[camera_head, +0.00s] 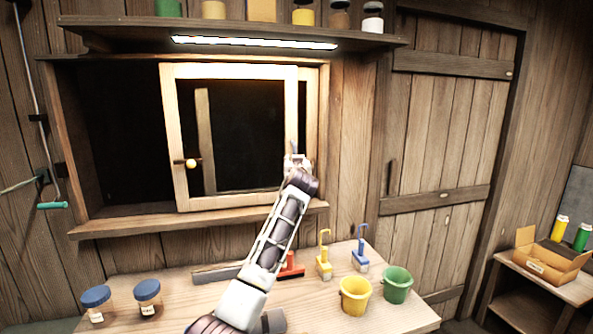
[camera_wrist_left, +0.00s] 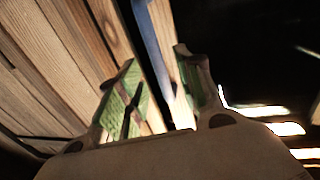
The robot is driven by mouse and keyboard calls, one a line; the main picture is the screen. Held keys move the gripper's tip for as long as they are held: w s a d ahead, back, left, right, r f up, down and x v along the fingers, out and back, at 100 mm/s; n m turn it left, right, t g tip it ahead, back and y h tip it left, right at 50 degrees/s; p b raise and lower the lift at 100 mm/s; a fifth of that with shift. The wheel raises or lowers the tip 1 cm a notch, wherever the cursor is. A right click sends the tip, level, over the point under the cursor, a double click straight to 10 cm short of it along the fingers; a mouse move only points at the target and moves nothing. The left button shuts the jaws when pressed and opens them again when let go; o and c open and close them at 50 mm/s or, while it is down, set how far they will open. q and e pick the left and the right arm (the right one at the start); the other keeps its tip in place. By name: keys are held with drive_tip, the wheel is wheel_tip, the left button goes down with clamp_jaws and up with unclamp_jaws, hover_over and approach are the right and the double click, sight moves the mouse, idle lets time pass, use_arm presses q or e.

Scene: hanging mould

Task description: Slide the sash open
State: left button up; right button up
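The pale wooden sash (camera_head: 180,130) with dark glass stands at the right part of the wall opening. A round knob (camera_head: 191,163) is on its left stile. Left of the sash the opening is dark, with no frame across it. My left gripper (camera_head: 297,160) is at the sash's right edge. In the left wrist view my left gripper's green-padded fingers (camera_wrist_left: 160,95) are apart, with pale wood and a bluish strip showing between and beyond them. I cannot tell whether a finger touches the wood. My right gripper is not in view.
A ledge (camera_head: 200,221) runs under the opening, and a lit shelf (camera_head: 240,31) with jars is above. The workbench (camera_head: 210,290) holds two blue-lidded jars (camera_head: 148,295), a yellow bucket (camera_head: 355,296), a green bucket (camera_head: 397,285) and small tools. A plank door (camera_head: 440,150) is at right.

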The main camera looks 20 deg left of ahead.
use_arm(q)
drive_tip(key=v, duration=0.7)
drive_tip(key=shift+s, duration=0.15)
drive_tip(key=shift+d, duration=0.1)
idle(0.6)
